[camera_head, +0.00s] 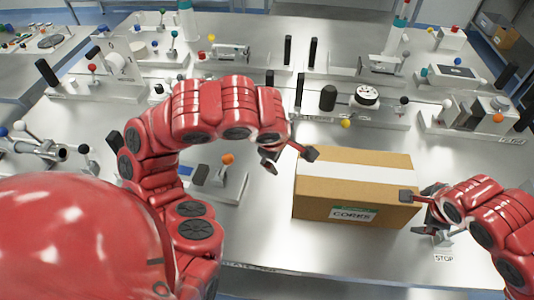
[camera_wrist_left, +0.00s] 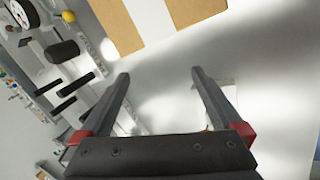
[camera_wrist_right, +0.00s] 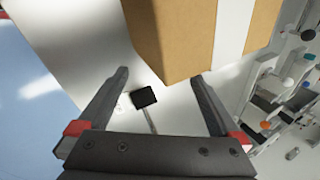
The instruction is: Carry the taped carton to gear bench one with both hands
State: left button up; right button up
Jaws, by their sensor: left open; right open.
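My left gripper (camera_head: 290,156) is open and empty just left of the carton; the carton shows at the top of the left wrist view (camera_wrist_left: 125,25). My right gripper (camera_head: 418,212) is open at the carton's right end; in the right wrist view the carton (camera_wrist_right: 175,45) lies just beyond the fingertips. I cannot tell whether a finger touches it. Which bench is gear bench one does not show.
A small fixture labelled "STOP" (camera_head: 444,258) stands below my right gripper. A lever with an orange knob (camera_head: 227,158) is left of my left gripper. Several machines, including a dial gauge (camera_head: 367,95), line the bench behind the carton. The bench in front of the carton is clear.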

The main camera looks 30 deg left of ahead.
jog(key=v, duration=0.6)
jog(key=shift+r, duration=0.3)
jog(key=shift+s+d+f, duration=0.1)
jog(key=shift+s, duration=0.15)
